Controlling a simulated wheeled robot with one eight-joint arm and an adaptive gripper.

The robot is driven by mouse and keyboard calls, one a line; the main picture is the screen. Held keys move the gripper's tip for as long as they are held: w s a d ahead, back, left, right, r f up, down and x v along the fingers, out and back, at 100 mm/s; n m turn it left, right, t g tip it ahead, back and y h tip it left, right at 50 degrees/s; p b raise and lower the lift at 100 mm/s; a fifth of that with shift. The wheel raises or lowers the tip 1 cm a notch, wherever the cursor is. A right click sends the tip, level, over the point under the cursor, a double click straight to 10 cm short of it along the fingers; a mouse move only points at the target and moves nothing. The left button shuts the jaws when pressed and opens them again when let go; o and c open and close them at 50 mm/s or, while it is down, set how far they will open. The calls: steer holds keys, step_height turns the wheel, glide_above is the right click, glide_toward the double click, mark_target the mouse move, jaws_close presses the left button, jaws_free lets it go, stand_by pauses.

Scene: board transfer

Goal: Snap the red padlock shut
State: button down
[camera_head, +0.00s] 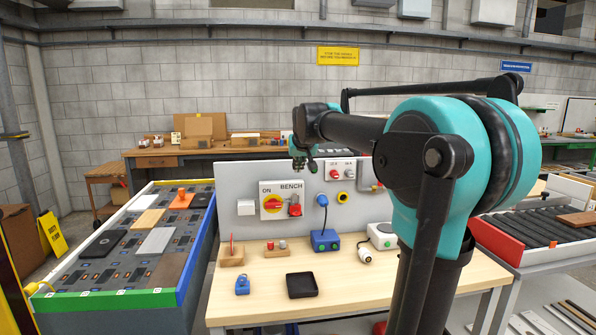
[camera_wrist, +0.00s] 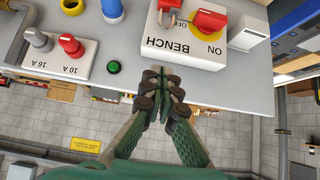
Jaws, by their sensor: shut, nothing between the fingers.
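The red padlock (camera_head: 295,209) hangs at the right side of the white BENCH switch box (camera_head: 283,187) on the grey upright panel. Its grey shackle shows above the body, but I cannot tell whether it is fully seated. In the wrist view, only a sliver of the padlock (camera_wrist: 169,3) shows at the top edge, near the word OFF. A red rotary knob (camera_wrist: 209,19) sits on a yellow plate beside it. My gripper (camera_head: 304,168) is above the switch box, apart from the padlock. Its fingers (camera_wrist: 165,76) are shut and empty.
A blue padlock (camera_head: 242,286) and a black tray (camera_head: 301,285) lie on the wooden bench (camera_head: 370,292). A blue box (camera_head: 325,240) with a plug stands behind. The bench front is mostly clear.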

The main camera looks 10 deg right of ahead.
steer(key=x, duration=0.7)
step_height(320, 180, down, 3)
steer(key=shift+w+f, duration=0.15)
steer(key=shift+f, duration=0.55)
